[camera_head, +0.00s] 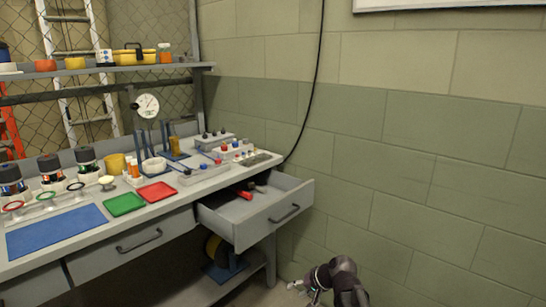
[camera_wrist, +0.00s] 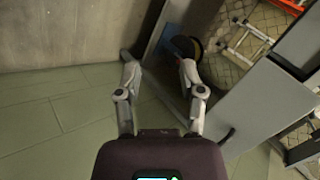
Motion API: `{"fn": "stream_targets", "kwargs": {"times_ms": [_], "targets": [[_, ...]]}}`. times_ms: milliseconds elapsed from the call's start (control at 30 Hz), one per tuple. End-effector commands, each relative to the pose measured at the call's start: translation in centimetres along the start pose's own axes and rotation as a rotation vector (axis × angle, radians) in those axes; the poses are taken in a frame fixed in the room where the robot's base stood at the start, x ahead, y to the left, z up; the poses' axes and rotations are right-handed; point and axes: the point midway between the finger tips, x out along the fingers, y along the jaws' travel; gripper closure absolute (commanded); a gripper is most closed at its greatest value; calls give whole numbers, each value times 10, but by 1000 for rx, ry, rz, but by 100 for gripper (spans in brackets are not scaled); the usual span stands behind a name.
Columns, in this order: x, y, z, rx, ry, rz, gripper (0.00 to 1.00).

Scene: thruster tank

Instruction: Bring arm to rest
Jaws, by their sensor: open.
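My gripper (camera_head: 302,288) is low at the bottom edge of the head view, in front of the green block wall and right of the bench. My dark arm bends beside it and is partly cut off by the frame. In the wrist view my gripper (camera_wrist: 157,62) has its two grey fingers spread well apart. Nothing is between them.
The workbench (camera_head: 172,205) fills the left, with a red tray (camera_head: 157,191), green tray (camera_head: 124,205) and blue mat (camera_head: 58,231). Its right drawer (camera_head: 262,224) is pulled open, with a red-handled tool inside. A reel (camera_head: 216,250) sits underneath. The wall (camera_head: 400,190) is at right.

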Motion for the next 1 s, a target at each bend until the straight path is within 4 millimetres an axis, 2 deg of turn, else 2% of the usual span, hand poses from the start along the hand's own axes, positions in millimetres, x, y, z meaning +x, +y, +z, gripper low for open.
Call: {"fn": "stream_targets", "kwargs": {"times_ms": [33,200,500,800,1000], "targets": [[-2,11,13,-27,-28,59,49],[-13,48,43,-108,-123,265,49],[-37,90,72,-175,-233,506,49],[-58,112,90,-201,-305,666,49],[-71,99,84,-200,-301,658,49]]}}
